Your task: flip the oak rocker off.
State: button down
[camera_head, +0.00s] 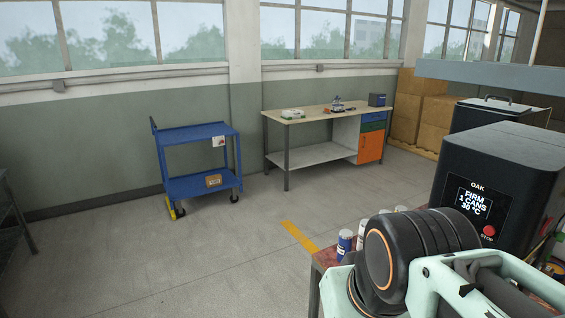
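A black machine (495,165) labelled OAK stands at the right. Its lit screen (471,202) reads "FIRM", a line with "CANS" and a temperature. A red button (489,231) marked STOP sits at the lower right of its front. I cannot make out a rocker switch on the faces that show. My arm's dark round joint and pale green link fill the lower right and hide the lower part of the machine. My gripper is not in view.
Cans (345,243) stand on a reddish bench (325,257) beside my arm. Another dark machine (492,113) stands behind the OAK one. A blue cart (200,185), a workbench (310,115) and boxes (436,115) line the far wall.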

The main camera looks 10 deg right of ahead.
aim_at(543, 230)
jog(key=l+z, duration=0.15)
jog(key=z, duration=1.1)
